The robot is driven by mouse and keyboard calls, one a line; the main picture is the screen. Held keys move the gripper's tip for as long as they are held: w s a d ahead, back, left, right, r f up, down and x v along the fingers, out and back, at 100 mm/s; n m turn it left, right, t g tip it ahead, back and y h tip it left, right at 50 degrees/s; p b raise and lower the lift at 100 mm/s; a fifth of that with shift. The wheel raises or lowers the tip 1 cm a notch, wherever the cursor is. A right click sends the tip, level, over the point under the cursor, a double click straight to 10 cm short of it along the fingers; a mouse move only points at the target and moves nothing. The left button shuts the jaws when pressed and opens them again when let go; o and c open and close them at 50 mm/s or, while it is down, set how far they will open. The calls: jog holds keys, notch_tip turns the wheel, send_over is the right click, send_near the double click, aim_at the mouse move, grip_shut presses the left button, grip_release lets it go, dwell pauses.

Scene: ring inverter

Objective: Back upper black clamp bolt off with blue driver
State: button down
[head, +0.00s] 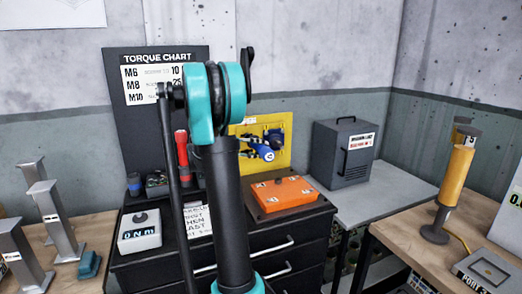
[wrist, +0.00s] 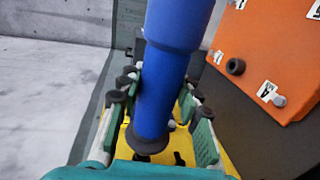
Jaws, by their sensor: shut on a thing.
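In the head view my arm hides most of the gripper, and a blue handle (head: 263,153) shows in front of the yellow board (head: 284,152). The orange box (wrist: 265,50) lies right of the gripper, apart from it. I cannot tell which is the upper clamp bolt.
The orange box rests on a black drawer cabinet (head: 235,252). A red-handled tool (head: 182,148) and a white box (head: 139,231) stand left of my arm. A grey case (head: 343,153) stands on the right bench, with clear bench top before it.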

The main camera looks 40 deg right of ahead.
aim_at(259, 151)
jog(key=shift+w+d, duration=0.15)
jog(key=shift+w, duration=0.55)
dwell(1.5)
jog(key=shift+s, duration=0.1)
jog(key=shift+s+a, duration=0.2)
jog(key=shift+s, duration=0.6)
jog(key=shift+s+a, duration=0.2)
jog(key=shift+s, duration=0.65)
jog(key=shift+s+a, duration=0.2)
jog(key=shift+s, duration=0.6)
